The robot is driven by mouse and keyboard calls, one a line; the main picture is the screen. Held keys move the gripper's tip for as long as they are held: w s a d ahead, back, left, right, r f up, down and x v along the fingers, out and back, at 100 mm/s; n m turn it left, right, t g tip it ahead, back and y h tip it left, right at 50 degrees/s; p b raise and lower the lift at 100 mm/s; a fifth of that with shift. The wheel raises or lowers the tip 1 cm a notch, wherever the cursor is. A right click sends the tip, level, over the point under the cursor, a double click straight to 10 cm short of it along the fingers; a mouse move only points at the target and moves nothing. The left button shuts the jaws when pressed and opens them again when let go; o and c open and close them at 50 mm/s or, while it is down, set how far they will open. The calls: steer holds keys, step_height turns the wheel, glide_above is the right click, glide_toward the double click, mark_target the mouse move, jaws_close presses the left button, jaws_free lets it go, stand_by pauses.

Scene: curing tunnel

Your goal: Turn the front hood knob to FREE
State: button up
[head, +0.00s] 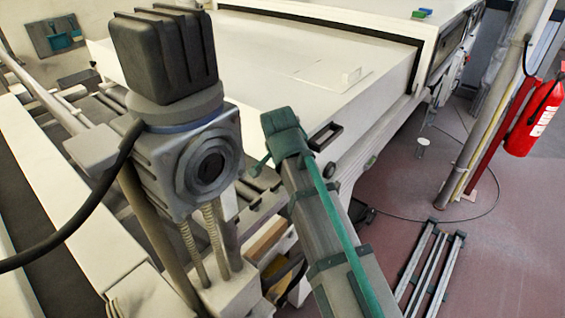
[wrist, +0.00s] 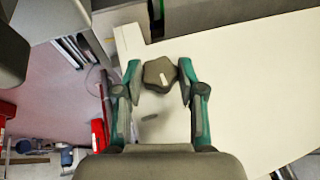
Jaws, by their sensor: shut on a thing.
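In the wrist view the knob (wrist: 153,70) is a dark grey, lobed knob with a short pale mark on its face. It sits over a white panel (wrist: 235,95). My gripper (wrist: 159,78) has its two teal-and-grey fingers on either side of the knob, shut on it. The pale mark runs roughly up and down in the picture, slightly slanted. No FREE lettering can be read. In the head view the white hood (head: 250,62) is in sight, but I cannot make out the knob or the fingers there.
In the head view a dark, ribbed block on a grey housing (head: 165,55) with a black cable stands at left. A red fire extinguisher (head: 533,118) is at right, beside a pale post. A metal frame (head: 430,268) and a thin cable lie on the reddish floor.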

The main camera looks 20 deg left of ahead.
steer(key=shift+r, duration=0.1)
steer(key=g+h+p, duration=0.1)
steer(key=h, duration=0.1)
steer(key=n+g+h+p, duration=0.1)
steer(key=h+p, duration=0.1)
steer(key=h, duration=0.1)
steer(key=a+h+p, duration=0.1)
steer(key=h+p, duration=0.1)
steer(key=shift+w+a+n+g+h, duration=0.1)
steer(key=shift+w+n+g+h, duration=0.2)
steer(key=shift+g, duration=0.1)
stand_by(0.3)
steer(key=o, duration=1.1)
steer(key=shift+o, duration=0.2)
